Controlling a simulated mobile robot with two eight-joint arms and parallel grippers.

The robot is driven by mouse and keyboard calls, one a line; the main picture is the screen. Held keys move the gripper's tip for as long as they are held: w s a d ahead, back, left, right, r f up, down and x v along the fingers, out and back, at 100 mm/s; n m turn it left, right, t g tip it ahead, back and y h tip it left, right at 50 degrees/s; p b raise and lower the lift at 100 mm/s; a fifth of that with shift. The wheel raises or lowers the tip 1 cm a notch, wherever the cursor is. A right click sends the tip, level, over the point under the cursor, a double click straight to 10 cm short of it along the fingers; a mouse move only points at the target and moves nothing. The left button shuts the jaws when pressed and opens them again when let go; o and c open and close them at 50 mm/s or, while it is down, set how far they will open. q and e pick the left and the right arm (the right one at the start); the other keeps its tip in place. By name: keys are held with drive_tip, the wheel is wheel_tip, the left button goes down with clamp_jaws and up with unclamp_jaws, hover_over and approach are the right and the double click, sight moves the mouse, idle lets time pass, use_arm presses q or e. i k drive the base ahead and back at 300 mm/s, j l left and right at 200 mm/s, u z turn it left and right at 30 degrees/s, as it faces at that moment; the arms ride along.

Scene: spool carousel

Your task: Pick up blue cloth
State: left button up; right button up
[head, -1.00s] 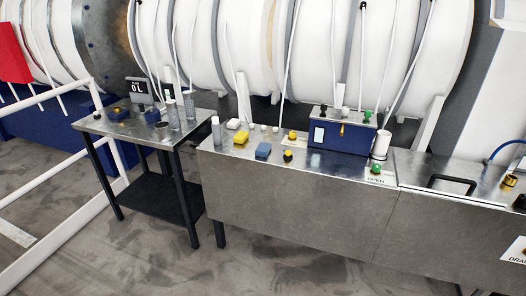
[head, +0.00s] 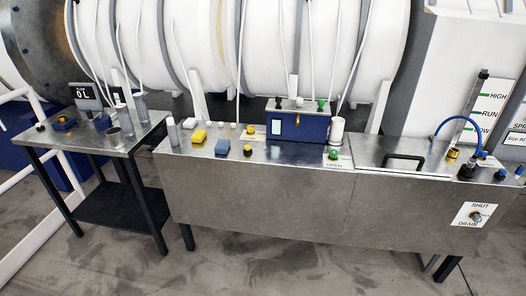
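A small blue folded block that looks like the blue cloth (head: 222,147) lies on the steel counter (head: 270,190), near its front edge on the left side. Neither of my grippers is in view.
A side table (head: 100,140) with a display (head: 88,95), cups and bottles stands left of the counter. A blue box (head: 297,122), a white cylinder (head: 337,130) and a green knob (head: 333,154) are right of the cloth. Large white drums stand behind. The floor in front is clear.

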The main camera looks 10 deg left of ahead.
sight(222, 146)
drive_tip(key=i+j+z, duration=0.45)
drive_tip(key=i+j, duration=1.4)
